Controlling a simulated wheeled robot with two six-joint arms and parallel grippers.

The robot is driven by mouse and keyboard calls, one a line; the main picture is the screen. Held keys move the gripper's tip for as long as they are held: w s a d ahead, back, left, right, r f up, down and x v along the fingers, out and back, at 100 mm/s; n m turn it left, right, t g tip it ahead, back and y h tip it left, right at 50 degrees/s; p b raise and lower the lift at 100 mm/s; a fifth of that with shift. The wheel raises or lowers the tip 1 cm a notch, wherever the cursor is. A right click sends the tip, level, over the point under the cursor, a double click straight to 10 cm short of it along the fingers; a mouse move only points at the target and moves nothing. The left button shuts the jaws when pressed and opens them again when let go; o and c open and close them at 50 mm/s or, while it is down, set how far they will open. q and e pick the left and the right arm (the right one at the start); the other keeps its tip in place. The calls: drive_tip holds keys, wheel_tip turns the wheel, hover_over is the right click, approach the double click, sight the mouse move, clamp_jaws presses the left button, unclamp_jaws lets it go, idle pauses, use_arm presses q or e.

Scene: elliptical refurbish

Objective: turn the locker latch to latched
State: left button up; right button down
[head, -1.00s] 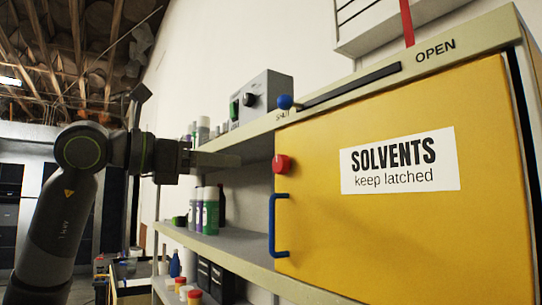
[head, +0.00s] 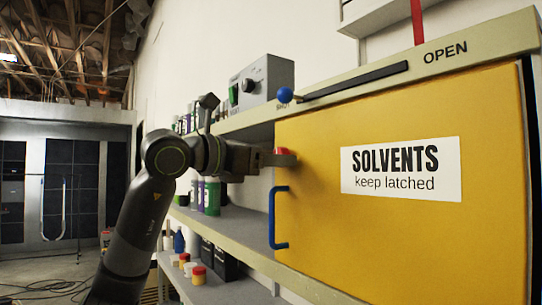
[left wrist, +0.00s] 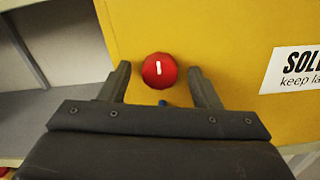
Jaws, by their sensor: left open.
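The locker latch is a round red knob, seen in the left wrist view (left wrist: 159,70) with a short white mark that stands nearly upright, tilted slightly. In the head view only a bit of the red knob (head: 283,151) shows behind my gripper. It sits on the yellow locker door (head: 400,240), near its left edge. My left gripper (head: 284,159) is open, also seen in the left wrist view (left wrist: 160,80), with one finger on each side of the knob. My right gripper is not in view.
A blue handle (head: 279,218) is below the knob on the door. A blue ball-ended lever (head: 285,95) is on the strip above. A grey box (head: 262,84) and several bottles (head: 207,194) stand on the shelves to the left.

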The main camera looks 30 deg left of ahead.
use_arm(q)
drive_tip(key=c, duration=1)
